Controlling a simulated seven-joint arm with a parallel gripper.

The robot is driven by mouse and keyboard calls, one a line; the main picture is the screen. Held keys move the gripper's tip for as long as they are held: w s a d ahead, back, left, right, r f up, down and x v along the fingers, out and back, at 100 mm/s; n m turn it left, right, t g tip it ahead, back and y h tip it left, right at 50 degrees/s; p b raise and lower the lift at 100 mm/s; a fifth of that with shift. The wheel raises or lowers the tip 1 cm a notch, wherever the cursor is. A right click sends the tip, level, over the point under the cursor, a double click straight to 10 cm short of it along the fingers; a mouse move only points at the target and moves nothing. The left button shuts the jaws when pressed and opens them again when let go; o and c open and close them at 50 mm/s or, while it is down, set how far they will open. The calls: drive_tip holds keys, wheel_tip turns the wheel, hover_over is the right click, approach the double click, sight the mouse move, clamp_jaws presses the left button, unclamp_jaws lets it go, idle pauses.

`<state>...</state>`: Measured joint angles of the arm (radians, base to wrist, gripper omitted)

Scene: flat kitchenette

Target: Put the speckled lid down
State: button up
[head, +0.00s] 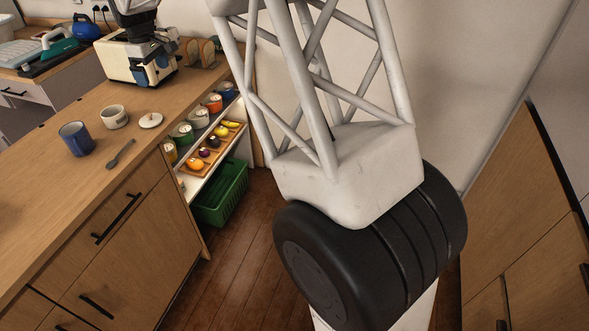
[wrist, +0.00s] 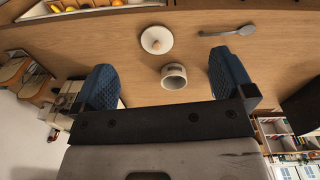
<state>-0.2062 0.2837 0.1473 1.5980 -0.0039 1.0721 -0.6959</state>
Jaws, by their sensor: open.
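The speckled lid (head: 150,120) is a pale round disc with a small knob. It lies flat, knob up, on the wooden counter, just right of a pale cup or jar (head: 114,117) and apart from it. In the wrist view the lid (wrist: 152,34) lies beyond the open-topped cup (wrist: 174,77), its knob tan. My gripper (head: 150,72) is above the counter in front of the toaster, behind the lid in the head view. Its blue fingers (wrist: 162,62) are spread wide with nothing between them, and they are clear of the lid.
A blue mug (head: 76,139) and a dark grey spoon-like utensil (head: 120,154) lie near the lid. A cream toaster (head: 122,62) stands at the back. Shelves with pots and a fruit tray (head: 226,140) are beside the counter's end. The front left counter is mostly bare.

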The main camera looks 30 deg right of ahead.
drive_tip(key=s+d+r+m, duration=0.2)
drive_tip(key=s+d+r, duration=0.15)
drive_tip(key=s, duration=0.55)
drive_tip(key=s+d+r+m+t, duration=0.15)
drive_tip(key=s+d, duration=0.35)
drive_tip(key=s, duration=0.5)
drive_tip(key=s+d+r+m, duration=0.2)
drive_tip(key=s+d+r, duration=0.15)
drive_tip(key=s, duration=0.55)
drive_tip(key=s+d+f+m, duration=0.1)
drive_tip(key=s+d+f, duration=0.1)
drive_tip(key=s, duration=0.7)
drive_tip(key=s+d+f+m, duration=0.2)
drive_tip(key=s, duration=0.7)
drive_tip(key=s+d+f+m, duration=0.2)
drive_tip(key=s+f, duration=0.1)
drive_tip(key=s, duration=0.6)
drive_tip(key=shift+s+t, duration=0.25)
drive_tip(key=shift+t, duration=0.1)
